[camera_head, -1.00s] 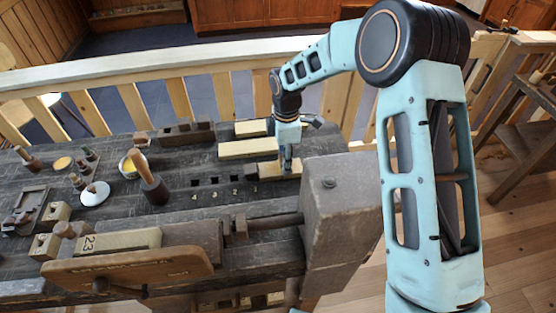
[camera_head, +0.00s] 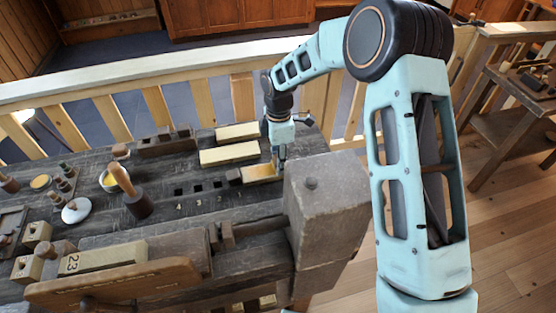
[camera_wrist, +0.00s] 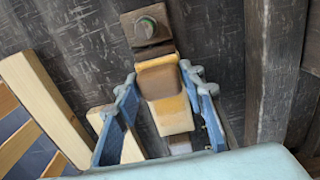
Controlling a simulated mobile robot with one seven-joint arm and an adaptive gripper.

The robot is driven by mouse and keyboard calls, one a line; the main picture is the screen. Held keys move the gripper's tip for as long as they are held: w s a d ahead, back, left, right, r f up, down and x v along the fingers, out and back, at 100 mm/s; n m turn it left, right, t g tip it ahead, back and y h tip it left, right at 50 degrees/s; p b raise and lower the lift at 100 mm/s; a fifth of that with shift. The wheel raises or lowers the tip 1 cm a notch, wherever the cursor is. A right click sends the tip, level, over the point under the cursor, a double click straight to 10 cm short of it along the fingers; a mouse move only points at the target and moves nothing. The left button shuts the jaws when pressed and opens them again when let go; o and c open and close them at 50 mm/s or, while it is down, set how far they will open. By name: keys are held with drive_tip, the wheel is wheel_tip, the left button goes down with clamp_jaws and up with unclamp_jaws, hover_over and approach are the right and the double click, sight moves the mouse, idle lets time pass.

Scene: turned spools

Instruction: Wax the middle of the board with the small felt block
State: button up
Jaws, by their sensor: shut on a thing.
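The board (camera_head: 260,173) is a short pale wood piece lying on the dark workbench, with a yellow-orange patch along its middle. A dark bench stop (camera_head: 234,176) stands at its left end. My gripper (camera_head: 279,165) points down over the board's right part. In the wrist view my gripper (camera_wrist: 160,78) has its blue fingers on both sides of a small brown block (camera_wrist: 160,82), which looks like the felt block, and is shut on it. The block sits over the board (camera_wrist: 172,118), which shows yellow there. In the head view the fingers mostly hide the block.
Two pale timbers (camera_head: 229,153) lie behind the board. A big vise jaw (camera_head: 325,210) stands close in front on the right. A mallet (camera_head: 132,192), a white-lidded pot (camera_head: 76,211) and small bottles are at left. A wooden railing (camera_head: 160,105) runs behind the bench.

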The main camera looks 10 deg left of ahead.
drive_tip(key=shift+r+p, duration=1.55)
drive_tip(key=shift+r, duration=1.25)
drive_tip(key=shift+r, duration=0.1)
drive_tip(key=shift+r+p, duration=0.95)
drive_tip(key=shift+r, duration=0.5)
